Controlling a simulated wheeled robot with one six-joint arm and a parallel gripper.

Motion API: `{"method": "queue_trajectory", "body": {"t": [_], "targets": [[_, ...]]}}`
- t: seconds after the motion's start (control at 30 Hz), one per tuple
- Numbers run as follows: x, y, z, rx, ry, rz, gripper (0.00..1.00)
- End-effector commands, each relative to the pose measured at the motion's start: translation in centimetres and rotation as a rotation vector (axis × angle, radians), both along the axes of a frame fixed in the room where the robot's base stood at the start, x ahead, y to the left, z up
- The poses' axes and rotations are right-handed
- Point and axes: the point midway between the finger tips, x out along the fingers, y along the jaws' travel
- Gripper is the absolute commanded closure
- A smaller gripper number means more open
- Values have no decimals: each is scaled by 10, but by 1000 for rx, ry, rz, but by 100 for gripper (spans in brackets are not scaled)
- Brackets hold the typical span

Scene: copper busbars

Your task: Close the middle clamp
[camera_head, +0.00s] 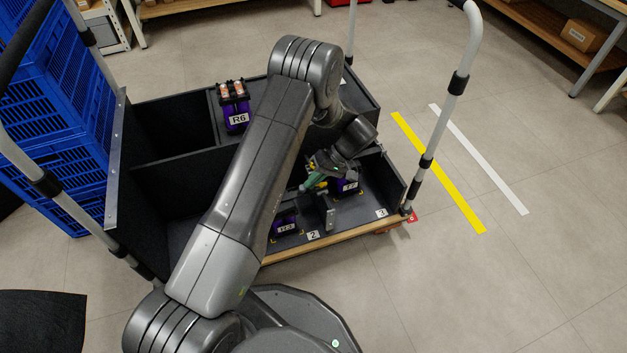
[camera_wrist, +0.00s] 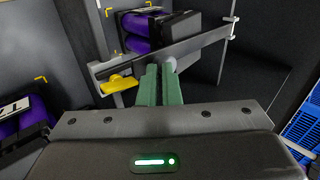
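In the wrist view, a grey metal clamp bar (camera_wrist: 200,42) runs slantwise in front of a black and purple unit (camera_wrist: 150,34). A yellow lever (camera_wrist: 118,83) sits near its left end. The two green fingers of my gripper (camera_wrist: 161,72) lie side by side, shut, with their tips at the bar. A pale round knob (camera_wrist: 170,65) shows at the right fingertip; I cannot tell whether they touch. In the head view my gripper (camera_head: 312,181) is just left of a purple unit (camera_head: 347,187) in the cart's front right part. Which clamp is the middle one is unclear.
The black cart (camera_head: 150,180) has divider walls and upright pale handles. Another purple unit (camera_head: 285,225) is near label 2, and unit R6 (camera_head: 237,119) stands farther back. A small upright metal plate (camera_head: 330,213) stands between labels 2 and 3. Blue crates (camera_head: 60,110) are on the left.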

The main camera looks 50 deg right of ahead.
Motion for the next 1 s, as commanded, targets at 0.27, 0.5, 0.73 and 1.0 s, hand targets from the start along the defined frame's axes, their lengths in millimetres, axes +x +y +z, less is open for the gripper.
{"method": "queue_trajectory", "body": {"t": [0.27, 0.5, 0.73, 1.0], "targets": [[-10, -11, 17, 7, 2, 0, 100], [-30, -45, 62, 0, 0, -1, 100], [-45, -68, 93, -2, -1, -2, 100], [-51, -77, 104, -1, -1, -1, 100]]}}
